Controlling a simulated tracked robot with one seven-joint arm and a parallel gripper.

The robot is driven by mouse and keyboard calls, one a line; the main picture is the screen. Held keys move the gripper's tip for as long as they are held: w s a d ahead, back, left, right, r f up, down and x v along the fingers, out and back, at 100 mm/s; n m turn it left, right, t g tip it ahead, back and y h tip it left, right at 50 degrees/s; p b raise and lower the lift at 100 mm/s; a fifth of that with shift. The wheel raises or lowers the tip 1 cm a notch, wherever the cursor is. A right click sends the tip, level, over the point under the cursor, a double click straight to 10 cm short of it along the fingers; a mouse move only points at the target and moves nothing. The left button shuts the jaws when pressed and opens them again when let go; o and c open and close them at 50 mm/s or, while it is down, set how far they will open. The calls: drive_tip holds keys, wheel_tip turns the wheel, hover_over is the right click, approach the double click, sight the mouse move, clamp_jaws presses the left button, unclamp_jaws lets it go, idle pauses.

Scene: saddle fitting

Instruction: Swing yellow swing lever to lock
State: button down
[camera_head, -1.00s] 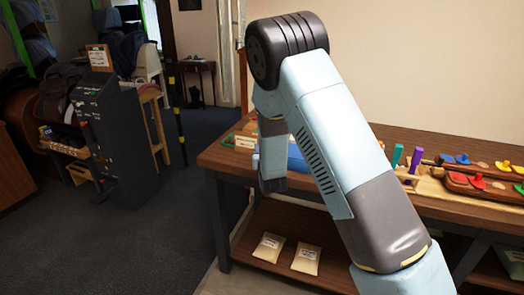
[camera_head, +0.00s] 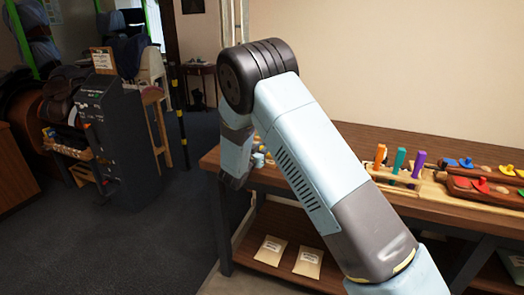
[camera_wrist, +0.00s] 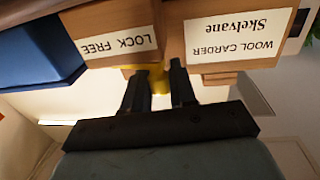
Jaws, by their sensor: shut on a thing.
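In the wrist view my gripper (camera_wrist: 156,73) has its two dark fingers on either side of the yellow swing lever (camera_wrist: 158,82) and is shut on it. Only a small part of the lever shows between the fingers. Just beyond it is a wooden block with a white label (camera_wrist: 115,43) reading LOCK and FREE, upside down in this view. In the head view my arm covers the lever, and the fingers cannot be made out there.
A wooden part labelled WOOL CARDER Skelvane (camera_wrist: 238,40) adjoins the lever at right. A blue block (camera_wrist: 35,50) is at left. On the workbench (camera_head: 440,207), orange (camera_head: 380,156), teal (camera_head: 399,160) and purple (camera_head: 418,164) pegs stand right of my arm. A dark cabinet (camera_head: 118,130) stands left.

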drive_tip(key=shift+w+r+h, duration=0.1)
drive_tip(key=shift+h, duration=0.2)
drive_tip(key=c, duration=1.1)
unclamp_jaws()
drive_tip(key=shift+o, duration=0.2)
drive_tip(key=shift+a, duration=0.1)
drive_tip(key=v, duration=1.3)
drive_tip(key=shift+s+a, duration=0.2)
drive_tip(key=shift+s, duration=0.1)
